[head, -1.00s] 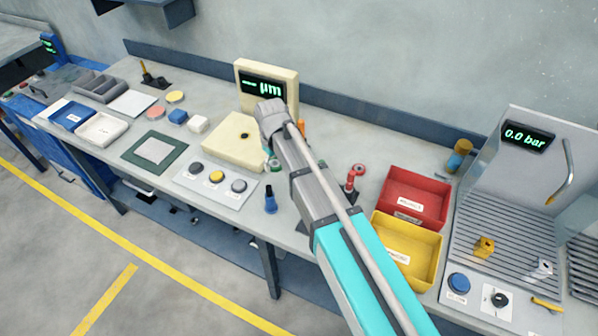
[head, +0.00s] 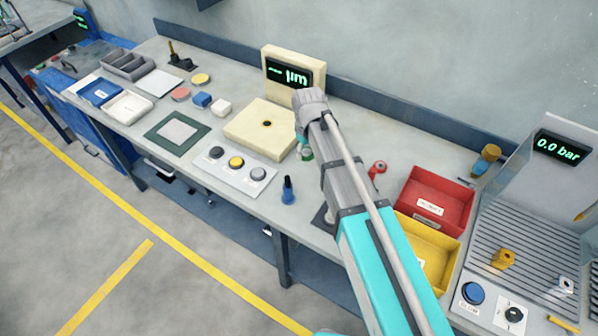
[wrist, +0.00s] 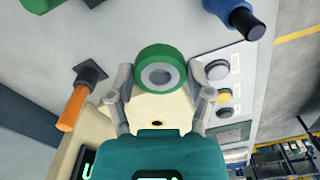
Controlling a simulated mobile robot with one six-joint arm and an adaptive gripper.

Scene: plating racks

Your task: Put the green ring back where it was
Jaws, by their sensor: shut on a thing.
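A green ring (wrist: 157,58) with a grey inner face sits between the two fingers of my gripper (wrist: 160,90) in the wrist view. The fingers close on it from both sides. In the head view my arm hides most of the gripper, and a bit of green (head: 305,154) shows at its lower left, beside the cream block (head: 248,130). The block, with a dark hole on top, also lies behind the ring in the wrist view (wrist: 152,108). An orange peg (wrist: 75,106) on a dark square base stands left of the gripper. Another green piece (wrist: 40,4) is cut off at the top left.
A blue bottle-like item (head: 288,192) stands near the table's front edge, right of a panel with three buttons (head: 236,168). A red-topped item (head: 377,168), a red bin (head: 436,200) and a yellow bin (head: 432,240) lie right of my arm. The gauge display (head: 293,75) stands behind.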

